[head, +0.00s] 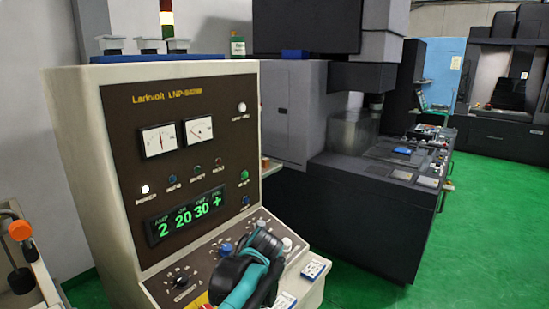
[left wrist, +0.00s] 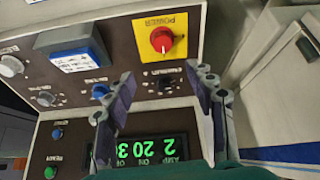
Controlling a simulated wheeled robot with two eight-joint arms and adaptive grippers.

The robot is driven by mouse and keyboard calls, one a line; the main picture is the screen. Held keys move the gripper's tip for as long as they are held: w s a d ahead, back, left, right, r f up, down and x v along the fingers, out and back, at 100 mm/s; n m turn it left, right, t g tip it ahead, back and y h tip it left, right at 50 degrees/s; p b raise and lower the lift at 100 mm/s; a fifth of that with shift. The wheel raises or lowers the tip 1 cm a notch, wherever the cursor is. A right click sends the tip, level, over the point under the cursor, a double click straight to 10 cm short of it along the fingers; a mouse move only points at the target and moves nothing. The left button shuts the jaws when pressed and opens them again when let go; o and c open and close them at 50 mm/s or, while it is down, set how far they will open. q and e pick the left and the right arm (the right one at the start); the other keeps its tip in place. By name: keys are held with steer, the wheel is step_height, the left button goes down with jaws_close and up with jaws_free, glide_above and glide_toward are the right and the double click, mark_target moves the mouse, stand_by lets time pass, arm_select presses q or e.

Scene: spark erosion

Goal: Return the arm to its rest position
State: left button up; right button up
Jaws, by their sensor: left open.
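My left arm (head: 243,287), teal and black, reaches up from the bottom over the sloped lower panel of the cream and brown console (head: 97,180). In the head view its dark wrist hides part of the panel, and I cannot make out the fingers. In the left wrist view my left gripper (left wrist: 160,72) is open and empty, its two purple-grey fingers spread apart over the panel. A red knob on a yellow POWER plate (left wrist: 162,38) lies beyond the fingertips. A blue knob (left wrist: 99,92) is beside the left finger. My right gripper is in neither view.
The green display (head: 187,216) reads 2, 20, 30 and a plus sign. A dark machine (head: 370,225) with a worktable stands behind right. An orange-topped item (head: 19,230) is at the left edge. Green floor (head: 480,230) is clear at right.

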arm_select(q)
steer(key=s+a+f+m+t+h+b, duration=0.1)
steer(key=s+a+f+m+h+b, duration=0.1)
steer(key=s+f+m+b, duration=0.2)
steer(key=s+a+f+m+t+h+b, duration=0.2)
steer(key=s+f+m, duration=0.5)
steer(key=s, duration=0.9)
step_height(320, 180, down, 4)
steer(key=shift+s+a+r+h+b, duration=0.25)
steer(key=shift+a+h+b, duration=0.3)
steer(key=shift+b, duration=0.3)
steer(key=shift+o, duration=0.3)
